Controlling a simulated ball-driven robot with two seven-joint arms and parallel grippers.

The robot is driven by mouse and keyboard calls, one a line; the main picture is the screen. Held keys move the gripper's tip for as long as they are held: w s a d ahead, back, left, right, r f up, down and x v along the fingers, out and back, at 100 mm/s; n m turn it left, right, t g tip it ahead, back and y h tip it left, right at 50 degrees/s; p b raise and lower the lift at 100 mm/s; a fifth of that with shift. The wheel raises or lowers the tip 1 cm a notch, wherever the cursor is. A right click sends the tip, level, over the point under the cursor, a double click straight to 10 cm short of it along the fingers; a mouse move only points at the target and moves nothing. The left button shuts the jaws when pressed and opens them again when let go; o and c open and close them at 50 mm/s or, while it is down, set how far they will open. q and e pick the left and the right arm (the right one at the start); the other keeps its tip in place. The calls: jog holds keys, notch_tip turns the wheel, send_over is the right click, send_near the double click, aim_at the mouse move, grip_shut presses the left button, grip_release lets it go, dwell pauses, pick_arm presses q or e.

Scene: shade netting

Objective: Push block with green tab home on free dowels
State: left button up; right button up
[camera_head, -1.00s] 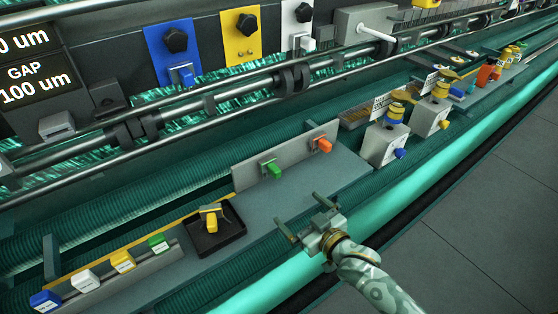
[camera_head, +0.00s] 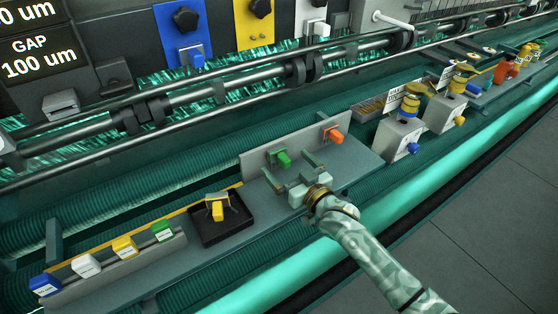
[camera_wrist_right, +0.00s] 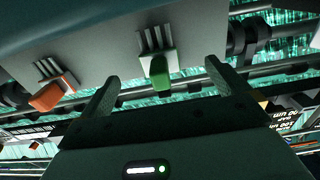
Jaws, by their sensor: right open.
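The block with green tab (camera_head: 280,158) sits at the upright grey plate on the bench. Its green tab also shows in the right wrist view (camera_wrist_right: 161,74), where pale parallel bars, perhaps dowels (camera_wrist_right: 153,38), show at its base. I cannot tell how deep the block is seated. My right gripper (camera_head: 286,163) is open and empty, just in front of the block. In the right wrist view its two fingertips (camera_wrist_right: 161,70) stand apart on either side of the green tab, with clear gaps. My left gripper is not in view.
An orange-tabbed block (camera_head: 333,135) is on the same plate, to the right. A black tray (camera_head: 236,232) with a yellow-tabbed piece (camera_head: 217,211) lies left. Several coloured labelled blocks line a rail at lower left. Grey boxes with spools (camera_head: 398,138) stand right.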

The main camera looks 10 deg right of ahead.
jog(key=shift+w+a, duration=0.1)
jog(key=shift+w, duration=0.15)
dwell(0.6)
grip_shut()
